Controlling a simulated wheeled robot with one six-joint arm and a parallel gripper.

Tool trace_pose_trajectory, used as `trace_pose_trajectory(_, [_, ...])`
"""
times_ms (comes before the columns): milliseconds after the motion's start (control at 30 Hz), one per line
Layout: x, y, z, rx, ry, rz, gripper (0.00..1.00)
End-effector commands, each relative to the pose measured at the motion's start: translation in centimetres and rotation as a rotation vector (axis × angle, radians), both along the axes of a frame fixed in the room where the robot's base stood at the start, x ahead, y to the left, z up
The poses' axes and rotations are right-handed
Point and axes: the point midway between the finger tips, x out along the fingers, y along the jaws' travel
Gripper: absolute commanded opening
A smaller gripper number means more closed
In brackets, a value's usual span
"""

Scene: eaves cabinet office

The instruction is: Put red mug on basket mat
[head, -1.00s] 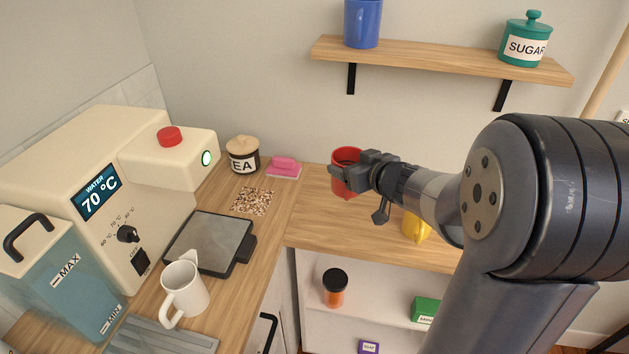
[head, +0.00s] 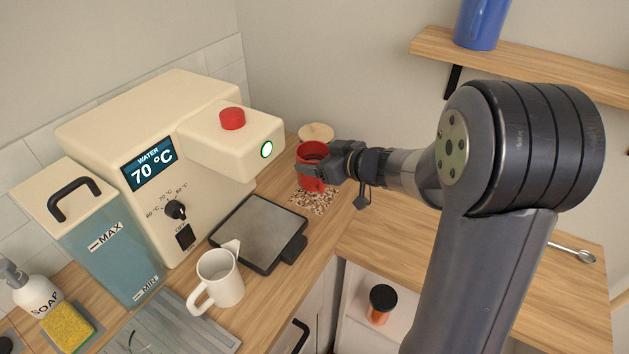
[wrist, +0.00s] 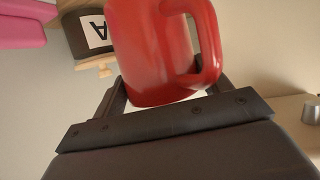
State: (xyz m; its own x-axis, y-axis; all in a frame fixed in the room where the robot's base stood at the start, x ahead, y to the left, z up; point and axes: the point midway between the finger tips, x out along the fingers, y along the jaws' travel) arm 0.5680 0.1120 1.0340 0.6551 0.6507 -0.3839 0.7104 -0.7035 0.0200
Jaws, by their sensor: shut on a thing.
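The red mug (head: 309,177) is roughly upright in my gripper (head: 322,168), with its dark opening facing up. My gripper is shut on it from the right. In the wrist view the mug (wrist: 150,60) fills the space between the fingers, and its handle shows at the right. The small speckled brown-and-white mat (head: 316,204), which looks like the basket mat, lies on the wooden counter. The mug overlaps the mat's back part in the head view. I cannot tell whether its base touches the mat or hovers above it.
A lidded jar (head: 317,132) stands just behind the mug, mostly hidden. The cream water machine (head: 215,150) is to the left. A dark flat tray (head: 262,232) and a white jug (head: 221,279) stand nearer. A pink sponge (wrist: 22,32) shows in the wrist view. Bare counter (head: 385,231) lies to the right.

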Motion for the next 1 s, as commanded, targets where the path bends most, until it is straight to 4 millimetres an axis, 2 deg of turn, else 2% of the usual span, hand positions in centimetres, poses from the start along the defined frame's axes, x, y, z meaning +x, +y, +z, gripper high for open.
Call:
trace_pose_trajectory(400, [0.0,0.0,-4.8,0.003,-0.001,-0.002,0.37])
trace_pose_trajectory(833, [0.0,0.0,-5.3,0.002,-0.002,-0.001,0.37])
trace_pose_trajectory(867, [0.0,0.0,-5.3,0.0,-0.001,-0.001,0.75])
trace_pose_trajectory(1000, [0.0,0.0,-5.3,0.0,-0.001,-0.001,0.86])
